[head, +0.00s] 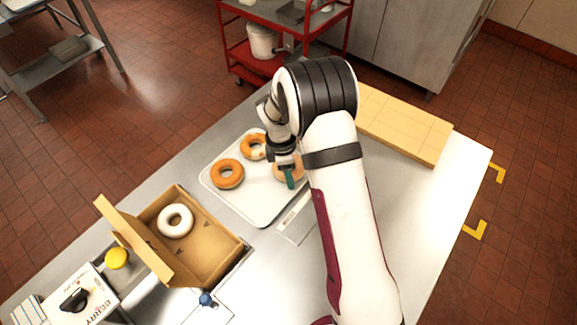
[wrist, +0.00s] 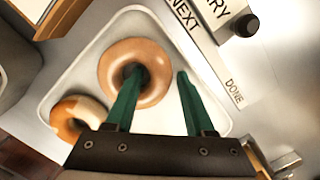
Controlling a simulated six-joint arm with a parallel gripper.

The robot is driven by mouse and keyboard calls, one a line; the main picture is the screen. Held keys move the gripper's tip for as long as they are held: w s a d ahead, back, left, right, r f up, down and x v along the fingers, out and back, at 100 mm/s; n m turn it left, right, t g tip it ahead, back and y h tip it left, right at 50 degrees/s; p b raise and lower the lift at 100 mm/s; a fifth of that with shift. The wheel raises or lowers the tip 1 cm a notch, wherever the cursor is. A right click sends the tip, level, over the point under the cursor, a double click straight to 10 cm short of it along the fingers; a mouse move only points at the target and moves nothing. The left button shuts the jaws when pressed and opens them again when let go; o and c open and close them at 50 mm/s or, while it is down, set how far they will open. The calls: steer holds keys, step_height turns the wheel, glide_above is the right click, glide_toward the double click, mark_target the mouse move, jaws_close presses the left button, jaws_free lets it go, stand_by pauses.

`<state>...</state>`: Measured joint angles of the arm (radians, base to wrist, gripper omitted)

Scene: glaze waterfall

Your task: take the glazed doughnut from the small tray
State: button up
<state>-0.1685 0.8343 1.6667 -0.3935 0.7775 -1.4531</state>
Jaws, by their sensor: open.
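The small white tray (head: 258,213) lies on the steel table, with its rim also in the wrist view (wrist: 47,107). A glossy tan glazed doughnut (wrist: 110,62) lies on it, partly hidden by my gripper in the head view (head: 280,173). My gripper (wrist: 160,75) is open and reaches down over this doughnut. In the wrist view one finger overlaps its hole and the other is outside its right edge. I cannot tell whether the fingers touch it. A plain brown doughnut (head: 216,178) and a partly white one (head: 248,141) lie to its left on the tray.
A cardboard box (head: 207,263) with a white ring doughnut (head: 176,221) stands at the front left. A pale wooden board (head: 405,125) lies at the back right. Bare table (head: 440,190) shows right of my arm.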

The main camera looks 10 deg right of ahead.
jaws_close()
